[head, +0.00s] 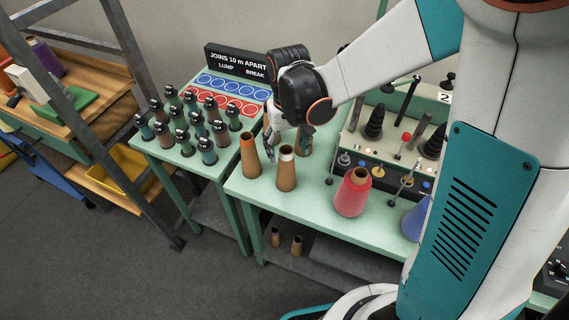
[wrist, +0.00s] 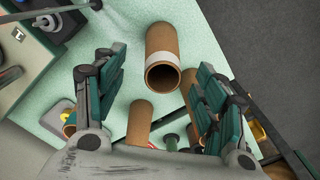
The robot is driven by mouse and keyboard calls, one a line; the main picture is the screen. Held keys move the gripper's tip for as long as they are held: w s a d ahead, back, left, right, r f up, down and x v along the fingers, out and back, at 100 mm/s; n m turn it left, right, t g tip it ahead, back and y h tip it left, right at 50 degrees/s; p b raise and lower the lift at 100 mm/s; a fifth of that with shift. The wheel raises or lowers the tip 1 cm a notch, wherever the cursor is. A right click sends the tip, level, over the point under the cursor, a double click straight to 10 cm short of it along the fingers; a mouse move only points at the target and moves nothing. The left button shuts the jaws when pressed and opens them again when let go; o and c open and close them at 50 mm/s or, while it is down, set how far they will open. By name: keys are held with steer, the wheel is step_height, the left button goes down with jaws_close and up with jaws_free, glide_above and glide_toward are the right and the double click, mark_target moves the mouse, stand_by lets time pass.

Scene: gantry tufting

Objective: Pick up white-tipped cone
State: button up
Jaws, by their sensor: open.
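The white-tipped cone (head: 286,174) is brown with a pale band at its top and stands upright on the green table. In the wrist view the white-tipped cone (wrist: 162,40) shows its hollow top end toward the camera, ahead of the fingertips and between them. My gripper (head: 286,143) is just above and behind the cone in the head view. In the wrist view my gripper (wrist: 160,82) has its fingers wide apart with nothing held. Whether a finger touches the cone cannot be told.
A brown cone (head: 249,158) stands close on the left and another brown cone (head: 304,142) stands behind, partly hidden by my gripper. A red yarn cone (head: 353,195) and a panel with spindles lie to the right. Several dark bobbins (head: 187,147) stand on the left table.

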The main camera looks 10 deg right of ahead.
mark_target(286, 160)
steer(key=shift+s+a+f+b, duration=0.1)
steer(key=shift+f+b, duration=0.25)
steer(key=shift+f, duration=1.05)
steer(key=shift+a+f+b, duration=0.1)
steer(key=shift+f+b, duration=0.25)
steer(key=shift+f, duration=1)
steer(key=c, duration=1.1)
